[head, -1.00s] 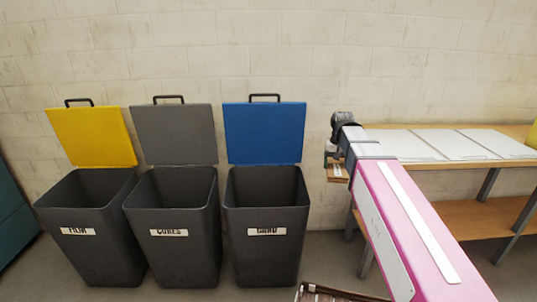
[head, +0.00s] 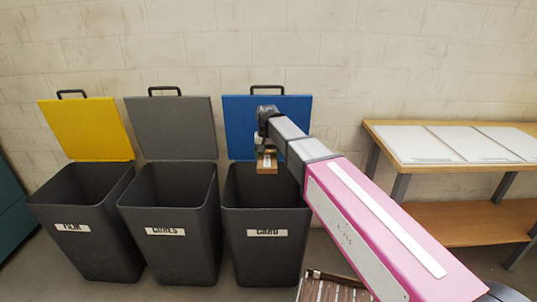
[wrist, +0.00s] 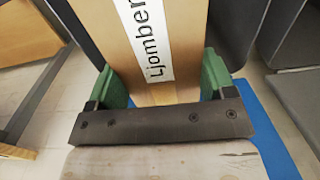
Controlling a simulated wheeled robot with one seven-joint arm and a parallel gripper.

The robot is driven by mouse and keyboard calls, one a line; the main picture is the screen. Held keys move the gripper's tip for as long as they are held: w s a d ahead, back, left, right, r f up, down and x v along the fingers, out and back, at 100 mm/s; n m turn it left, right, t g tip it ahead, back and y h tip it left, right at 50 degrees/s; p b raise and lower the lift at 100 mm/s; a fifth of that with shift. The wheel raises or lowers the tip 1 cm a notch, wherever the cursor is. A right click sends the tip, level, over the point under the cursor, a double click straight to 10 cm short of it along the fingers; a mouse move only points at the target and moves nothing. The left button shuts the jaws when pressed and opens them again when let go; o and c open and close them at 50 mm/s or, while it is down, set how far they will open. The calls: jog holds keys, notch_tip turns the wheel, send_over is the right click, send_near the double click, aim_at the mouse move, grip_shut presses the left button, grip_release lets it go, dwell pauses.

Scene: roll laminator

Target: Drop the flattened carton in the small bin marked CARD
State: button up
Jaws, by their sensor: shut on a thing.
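My gripper (wrist: 162,82) is shut on the flattened carton (wrist: 150,55), a brown board with a white label reading "Ljomber". Its green fingers press the carton from both sides in the wrist view. In the head view, the carton (head: 267,165) hangs from my gripper in front of the blue lid, over the back part of the CARD bin's mouth as seen here. The exact height above the rim is unclear. The dark grey CARD bin (head: 265,250) stands with its blue lid (head: 238,125) raised. Its floor is hidden in shadow.
The CORES bin (head: 168,255), with a grey lid, and the FILM bin (head: 85,250), with a yellow lid, stand open to the left. A wooden table (head: 440,166) with white sheets is at right. A slatted brown object (head: 328,289) shows at the bottom edge.

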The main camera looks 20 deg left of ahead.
notch_tip(320, 180, down, 7)
dwell(0.6)
jog(key=shift+r, duration=0.1)
jog(key=o, duration=0.9)
notch_tip(320, 180, up, 11)
jog(key=shift+f, duration=0.1)
dwell(0.5)
